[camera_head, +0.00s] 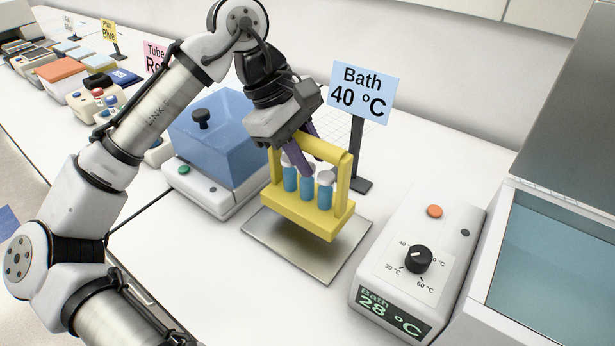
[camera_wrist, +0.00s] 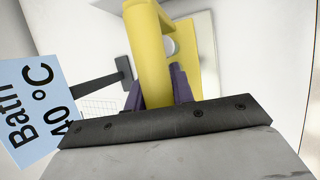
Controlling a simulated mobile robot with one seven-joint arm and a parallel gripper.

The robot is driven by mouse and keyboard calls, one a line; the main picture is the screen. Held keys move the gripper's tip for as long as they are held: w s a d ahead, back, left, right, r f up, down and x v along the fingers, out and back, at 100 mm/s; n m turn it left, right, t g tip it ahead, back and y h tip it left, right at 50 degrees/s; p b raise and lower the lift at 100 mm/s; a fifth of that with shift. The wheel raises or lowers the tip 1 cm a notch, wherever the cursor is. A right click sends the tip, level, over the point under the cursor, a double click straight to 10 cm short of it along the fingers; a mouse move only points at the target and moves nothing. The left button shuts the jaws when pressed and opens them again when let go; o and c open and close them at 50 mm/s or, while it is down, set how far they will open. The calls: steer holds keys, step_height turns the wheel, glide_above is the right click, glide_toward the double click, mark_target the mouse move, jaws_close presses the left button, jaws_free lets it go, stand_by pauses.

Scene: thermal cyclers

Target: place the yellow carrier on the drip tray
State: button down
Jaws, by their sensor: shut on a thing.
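The yellow carrier (camera_head: 285,204) holds blue tubes with white caps (camera_head: 307,187) and hangs upright. My gripper (camera_head: 305,152) has its purple fingers shut on the carrier's top bar. The wrist view shows the same yellow bar (camera_wrist: 151,50) between the purple fingers (camera_wrist: 160,90). The drip tray (camera_head: 283,246), a flat metal plate on the bench, lies below the carrier. The carrier appears a little above the tray; its underside hides whether there is any contact. The tray's far part is hidden behind the carrier.
A "Bath 40 °C" sign (camera_head: 361,93) stands behind the tray. A clear blue-lidded device (camera_head: 215,140) is at the left. A bath controller (camera_head: 418,260) reading 28 °C and an open water bath (camera_head: 555,260) stand at the right. Bare bench lies in front of the tray.

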mark_target(319, 196)
steer(key=shift+f+b, duration=0.3)
steer(key=shift+f, duration=2.1)
steer(key=c, duration=1.2)
jaws_free()
steer(key=p+v, duration=0.1)
steer(key=v, duration=1.1)
